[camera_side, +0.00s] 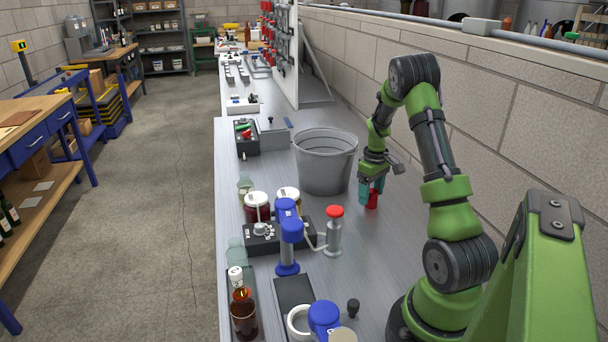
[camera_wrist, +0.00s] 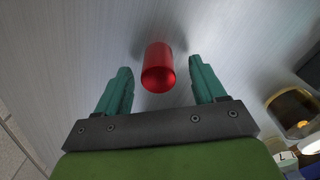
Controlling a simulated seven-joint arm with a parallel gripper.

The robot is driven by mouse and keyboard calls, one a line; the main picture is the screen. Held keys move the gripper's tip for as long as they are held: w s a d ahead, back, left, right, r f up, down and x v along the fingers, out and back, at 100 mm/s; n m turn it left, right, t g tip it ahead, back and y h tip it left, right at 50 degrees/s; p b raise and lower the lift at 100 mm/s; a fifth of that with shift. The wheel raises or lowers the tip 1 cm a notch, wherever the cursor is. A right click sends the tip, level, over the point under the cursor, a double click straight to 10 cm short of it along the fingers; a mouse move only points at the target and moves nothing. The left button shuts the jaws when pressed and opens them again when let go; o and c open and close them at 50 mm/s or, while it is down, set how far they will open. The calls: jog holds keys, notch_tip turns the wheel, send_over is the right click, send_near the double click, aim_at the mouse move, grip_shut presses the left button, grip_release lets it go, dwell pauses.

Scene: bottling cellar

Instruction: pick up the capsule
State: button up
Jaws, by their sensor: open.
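The capsule (camera_wrist: 158,70) is a small red cylinder on the grey metal bench. In the wrist view it lies between and a little beyond the two teal fingers of my gripper (camera_wrist: 162,88), with a gap on each side. My gripper is open and empty. In the side view my gripper (camera_side: 371,189) is low over the bench, and the red capsule (camera_side: 372,201) shows just at its fingertips, partly covered by them. I cannot tell from the side view whether a finger touches it.
A grey bucket (camera_side: 325,165) stands just left of my gripper. A black box (camera_side: 262,238) with jars, a red-capped cylinder (camera_side: 334,232) and a blue-topped device (camera_side: 289,240) stand nearer the camera. A brick wall (camera_side: 500,110) runs along the right. Bare bench lies around the capsule.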

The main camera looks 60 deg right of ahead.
notch_tip(320, 180, down, 2)
jog(key=shift+c, duration=0.2)
jog(key=c, duration=0.6)
jog(key=shift+r, duration=0.2)
